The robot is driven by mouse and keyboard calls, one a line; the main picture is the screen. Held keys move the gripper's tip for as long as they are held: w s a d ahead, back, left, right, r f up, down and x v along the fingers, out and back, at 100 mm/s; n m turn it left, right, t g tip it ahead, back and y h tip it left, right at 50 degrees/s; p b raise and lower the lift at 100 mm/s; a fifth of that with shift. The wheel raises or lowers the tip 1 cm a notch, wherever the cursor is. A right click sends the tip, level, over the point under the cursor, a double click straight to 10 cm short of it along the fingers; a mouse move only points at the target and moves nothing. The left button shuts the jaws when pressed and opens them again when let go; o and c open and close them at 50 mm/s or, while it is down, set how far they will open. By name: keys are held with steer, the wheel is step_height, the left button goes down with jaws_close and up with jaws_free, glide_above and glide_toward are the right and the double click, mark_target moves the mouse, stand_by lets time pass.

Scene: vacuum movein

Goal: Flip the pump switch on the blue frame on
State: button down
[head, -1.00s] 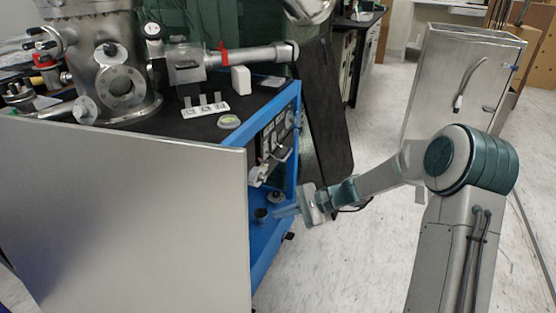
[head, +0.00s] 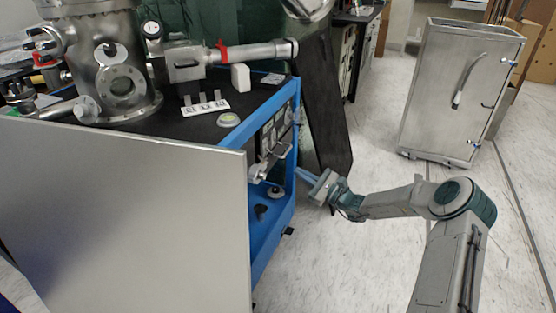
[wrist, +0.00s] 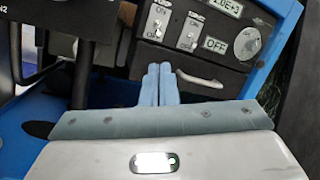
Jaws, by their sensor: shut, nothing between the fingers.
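The blue frame (head: 272,238) is a cart with a dark control panel on its right side, seen at a slant in the head view. In the wrist view the dark panel (wrist: 220,50) shows a left toggle switch (wrist: 158,28) and a right toggle switch (wrist: 191,42), with ON and OFF markings. I cannot tell which toggle is the pump switch. My gripper (head: 301,173) is shut and empty, just outside the frame's right side. In the wrist view its closed fingertips (wrist: 159,66) appear just below the toggles, apparently apart from them.
A metal handle (wrist: 200,80) sticks out below the display, close right of my fingers. A round knob (wrist: 247,43) is further right. A dark board (head: 328,110) leans behind the frame. Floor to the right is clear up to a metal cabinet (head: 460,90).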

steer(key=b, duration=0.3)
glide_toward(267, 153)
steer(key=x, duration=0.5)
steer(key=shift+w+f, duration=0.1)
steer(key=shift+f, duration=0.05)
steer(key=shift+w+a, duration=0.2)
steer(key=shift+a, duration=0.25)
steer(key=shift+r, duration=0.35)
steer(key=shift+d+r+h+p, duration=0.1)
steer(key=shift+h+p, duration=0.2)
steer(key=shift+p, duration=0.1)
